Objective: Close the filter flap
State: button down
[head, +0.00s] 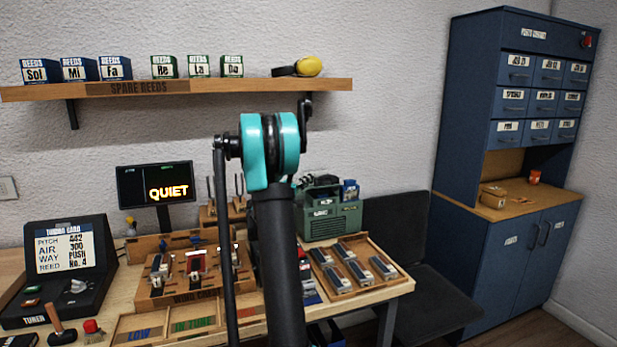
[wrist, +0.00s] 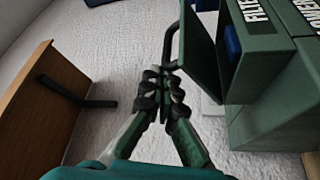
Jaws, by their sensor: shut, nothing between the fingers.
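The green air unit (head: 331,224) stands at the back of the workbench, partly hidden behind my arm. In the wrist view its body (wrist: 265,115) fills the right side, with a FILTER label (wrist: 255,12). The filter flap (wrist: 208,48) stands open, angled away from the body, with a blue part (wrist: 232,42) showing in the gap. A dark curved handle (wrist: 170,42) is on the flap's outer side. My gripper (wrist: 163,88) is shut and empty, its fingertips close to the handle's lower end; I cannot tell if they touch.
A wooden shelf (head: 190,90) with reed boxes and yellow ear defenders runs along the wall; a shelf with a black bracket also shows in the wrist view (wrist: 50,100). The bench holds a QUIET screen (head: 156,186), a tuner (head: 60,270) and a reed tray (head: 350,288).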

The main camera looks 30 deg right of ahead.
jog(key=shift+s+a+f, duration=0.2)
jog(key=shift+s+f, duration=0.6)
jog(key=shift+s, duration=0.05)
jog(key=shift+s+f, duration=0.1)
jog(key=v, duration=1.2)
jog(key=shift+s, duration=0.1)
